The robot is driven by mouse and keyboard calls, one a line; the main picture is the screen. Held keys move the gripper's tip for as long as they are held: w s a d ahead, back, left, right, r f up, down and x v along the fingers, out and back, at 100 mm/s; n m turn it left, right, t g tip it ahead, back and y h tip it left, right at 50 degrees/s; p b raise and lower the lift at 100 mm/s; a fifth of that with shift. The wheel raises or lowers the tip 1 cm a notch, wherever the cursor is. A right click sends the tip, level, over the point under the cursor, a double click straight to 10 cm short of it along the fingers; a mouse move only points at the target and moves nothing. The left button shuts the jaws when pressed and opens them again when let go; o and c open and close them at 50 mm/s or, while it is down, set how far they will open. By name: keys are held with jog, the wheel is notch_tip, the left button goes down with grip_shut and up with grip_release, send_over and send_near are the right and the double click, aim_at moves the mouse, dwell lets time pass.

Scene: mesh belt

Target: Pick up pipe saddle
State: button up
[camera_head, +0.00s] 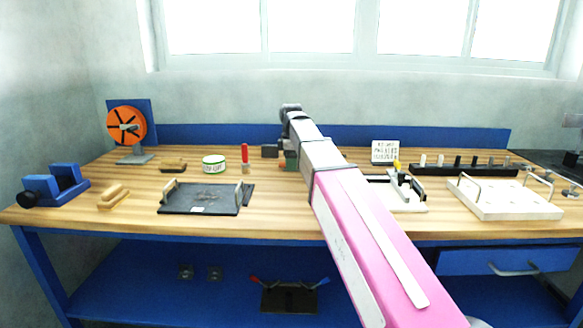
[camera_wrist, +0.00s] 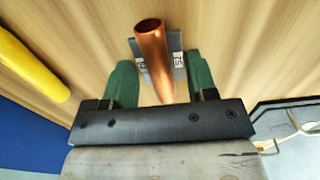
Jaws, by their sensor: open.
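In the wrist view a copper-coloured tube (camera_wrist: 152,45) rests on a small grey plate (camera_wrist: 174,42) with white labels on both sides. This looks like the pipe saddle, on the wooden bench top. My gripper (camera_wrist: 158,62) is open, with one green finger on each side of the tube and visible gaps between. The tube's lower end reaches toward my gripper's dark palm bar. I cannot tell how high the fingers are above the bench. In the head view my gripper (camera_head: 288,160) is partly hidden by my arm, and the saddle cannot be made out.
A yellow bar (camera_wrist: 30,66) lies left of my gripper in the wrist view. In the head view a dark tray (camera_head: 200,198) and a red-handled tool (camera_head: 245,157) are left of my arm. A white handled tray (camera_head: 505,200) and a black rack (camera_head: 465,170) are right.

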jog(key=shift+f, duration=0.25)
dwell(0.3)
jog(key=c, duration=0.6)
jog(key=shift+r, duration=0.1)
